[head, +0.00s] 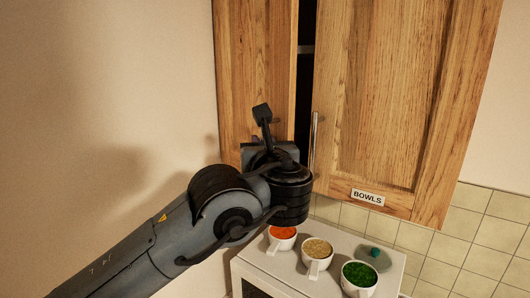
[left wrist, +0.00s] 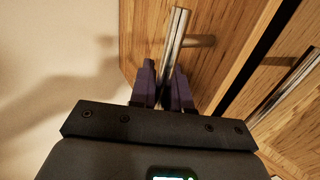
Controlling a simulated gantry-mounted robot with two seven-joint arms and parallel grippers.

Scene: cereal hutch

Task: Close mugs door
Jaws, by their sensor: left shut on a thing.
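The left wooden cabinet door (head: 252,65) hangs beside the BOWLS door. No mugs label shows on it; its lower part is hidden behind my left arm. A dark vertical gap runs between the two doors, so the left door looks slightly ajar. Its metal bar handle (left wrist: 177,35) shows in the left wrist view, standing off the wood. My left gripper (left wrist: 164,85) is shut on this handle, with a dark finger on each side. In the head view its fingers are hidden behind the wrist. My right gripper is in neither view.
The BOWLS door (head: 393,90) is on the right, its bar handle (head: 314,145) close to my left wrist. Below, a white appliance (head: 330,240) holds white cups with orange (head: 283,232), tan (head: 317,248) and green (head: 360,274) contents. A plain wall is at left.

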